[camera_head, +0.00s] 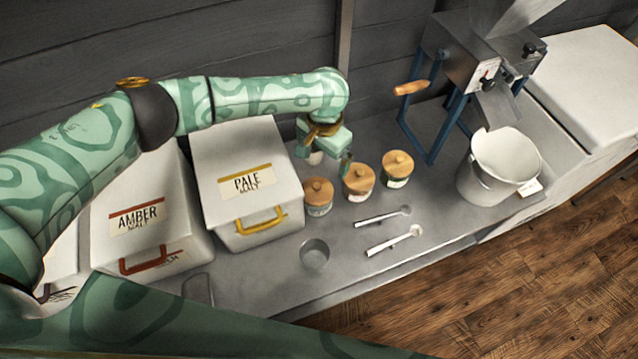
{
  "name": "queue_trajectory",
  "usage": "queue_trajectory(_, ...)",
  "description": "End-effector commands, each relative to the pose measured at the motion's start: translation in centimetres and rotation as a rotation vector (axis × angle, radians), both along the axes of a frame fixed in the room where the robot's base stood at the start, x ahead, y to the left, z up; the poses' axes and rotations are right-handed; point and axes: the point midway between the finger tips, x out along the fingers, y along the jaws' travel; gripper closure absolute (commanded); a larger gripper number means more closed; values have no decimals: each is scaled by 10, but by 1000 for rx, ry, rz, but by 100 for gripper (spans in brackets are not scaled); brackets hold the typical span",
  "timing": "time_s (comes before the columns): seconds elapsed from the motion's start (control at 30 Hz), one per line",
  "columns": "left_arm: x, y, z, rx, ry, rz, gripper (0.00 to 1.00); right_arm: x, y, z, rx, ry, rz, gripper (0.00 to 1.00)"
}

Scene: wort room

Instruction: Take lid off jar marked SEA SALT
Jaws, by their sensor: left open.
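Three small jars with round wooden knobbed lids stand on the grey counter: a left jar (319,208), a middle jar (357,194) and a right jar (395,181). Their labels are too small to read, so I cannot tell which is marked SEA SALT. The left jar's lid (318,189), the middle jar's lid (359,179) and the right jar's lid (397,163) are all on. My left gripper (324,157) is open, pointing down behind the left and middle jars. A small whitish thing (315,158) shows beneath it, mostly hidden.
White bins marked PALE MALT (245,220) and AMBER MALT (180,245) stand left. A blue-framed mill (460,70) and a bucket (480,182) stand right.

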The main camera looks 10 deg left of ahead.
Motion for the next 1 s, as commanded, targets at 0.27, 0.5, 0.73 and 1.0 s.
queue_trajectory(0.27, 0, 2, -72, 0, 6, -1, 0, -27, -1, -35, -2, 55, 2, 64)
queue_trajectory(0.5, -1, 3, -85, 0, 1, -2, 0, -18, 0, -42, 0, 43, 2, 64)
queue_trajectory(0.73, -9, 12, -122, -1, 6, -2, 0, -28, -1, -62, -2, 65, 3, 64)
queue_trajectory(1.0, -7, 11, -132, -2, 1, -1, 0, -31, -2, -67, -3, 72, 3, 64)
